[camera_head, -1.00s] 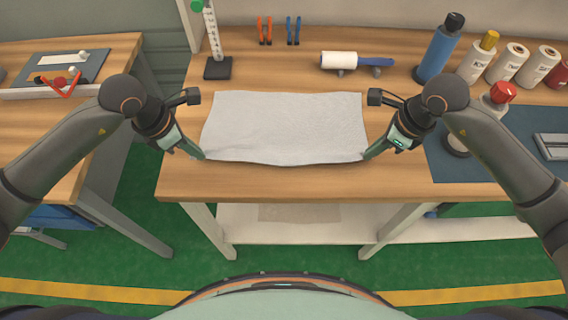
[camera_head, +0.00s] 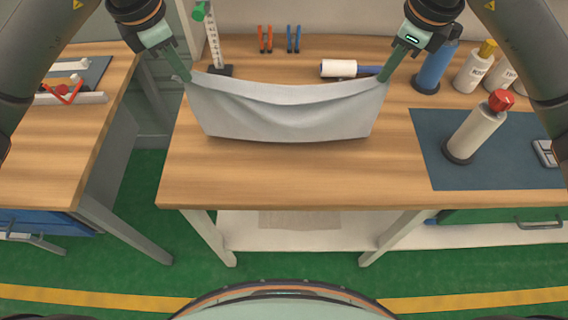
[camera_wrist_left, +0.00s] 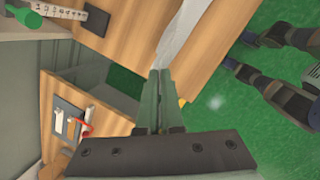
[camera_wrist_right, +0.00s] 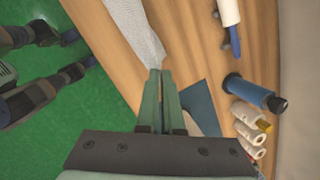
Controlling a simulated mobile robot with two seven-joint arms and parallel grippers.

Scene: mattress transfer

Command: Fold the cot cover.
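The cot cover (camera_head: 280,112) is a light grey cloth. In the head view it hangs between my two grippers above the wooden table, its top edge sagging in the middle and its lower edge at or just above the table top. My left gripper (camera_head: 187,77) is shut on its upper left corner, and my right gripper (camera_head: 384,77) is shut on its upper right corner. The cloth also shows beyond the fingertips in the left wrist view (camera_wrist_left: 178,42) and in the right wrist view (camera_wrist_right: 140,32).
The wooden table (camera_head: 290,180) is bare in front of the cloth. Behind it are a lint roller (camera_head: 340,68), a measuring stand (camera_head: 213,40) and orange and blue clips. A red-capped bottle (camera_head: 478,130) stands on a dark mat (camera_head: 430,165) at right, with other bottles behind.

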